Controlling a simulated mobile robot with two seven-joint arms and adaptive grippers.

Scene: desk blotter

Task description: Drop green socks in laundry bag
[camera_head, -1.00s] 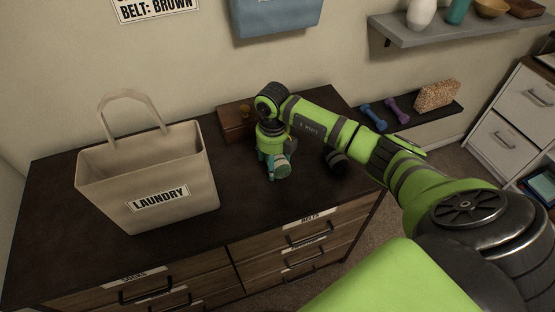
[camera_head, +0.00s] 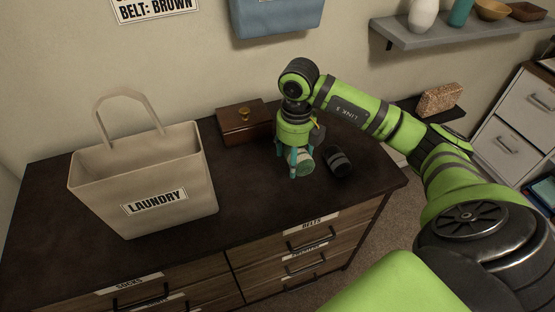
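My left gripper is out of view.
A dark rolled pair of socks (camera_head: 339,163) lies just right of the gripper. A brown wooden box (camera_head: 243,122) with a gold-coloured knob stands behind it. The dresser top (camera_head: 245,185) is clear between bag and gripper. A wall shelf (camera_head: 450,32) is at upper right.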

